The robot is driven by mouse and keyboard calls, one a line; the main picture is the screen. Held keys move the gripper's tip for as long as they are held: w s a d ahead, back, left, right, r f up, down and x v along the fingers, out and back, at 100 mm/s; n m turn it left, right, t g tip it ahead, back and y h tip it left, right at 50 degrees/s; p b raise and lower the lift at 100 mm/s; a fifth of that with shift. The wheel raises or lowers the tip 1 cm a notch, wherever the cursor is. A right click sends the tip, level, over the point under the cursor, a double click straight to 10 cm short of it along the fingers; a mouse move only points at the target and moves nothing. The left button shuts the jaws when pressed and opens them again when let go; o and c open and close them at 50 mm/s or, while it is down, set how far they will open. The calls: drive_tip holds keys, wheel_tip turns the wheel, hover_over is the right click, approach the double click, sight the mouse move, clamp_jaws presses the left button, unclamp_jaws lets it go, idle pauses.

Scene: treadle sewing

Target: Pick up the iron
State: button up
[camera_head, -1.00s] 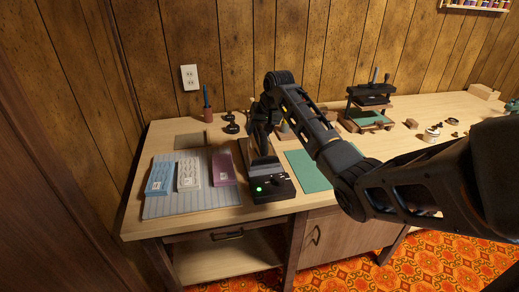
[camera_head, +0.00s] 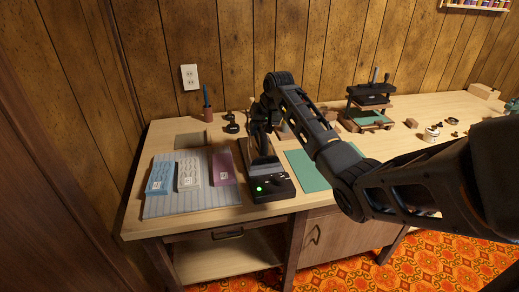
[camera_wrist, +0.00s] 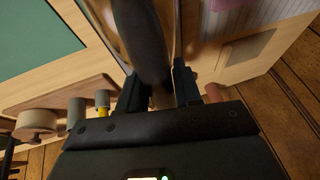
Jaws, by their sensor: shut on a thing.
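In the wrist view a dark, rounded handle (camera_wrist: 142,40), which I take to be the iron's, stands between the two fingers of my gripper (camera_wrist: 158,88). The jaws are shut on it. In the head view my gripper (camera_head: 262,148) points down over the left part of the bench, just behind a black control box (camera_head: 272,188) with a green light. The iron's sole and most of its body are hidden there by my gripper and arm. I cannot tell whether it touches what is under it.
A striped mat (camera_head: 190,208) bears blue, white and purple packs on the left. A green mat (camera_head: 308,172) lies to the right. A small press (camera_head: 372,100) stands farther back. A brush-like tool in a brown holder (camera_head: 207,114) is near the wall outlet (camera_head: 190,77).

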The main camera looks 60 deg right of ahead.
clamp_jaws()
drive_tip(key=shift+d+r, duration=0.1)
drive_tip(key=shift+r, duration=0.05)
drive_tip(key=shift+r, duration=0.1)
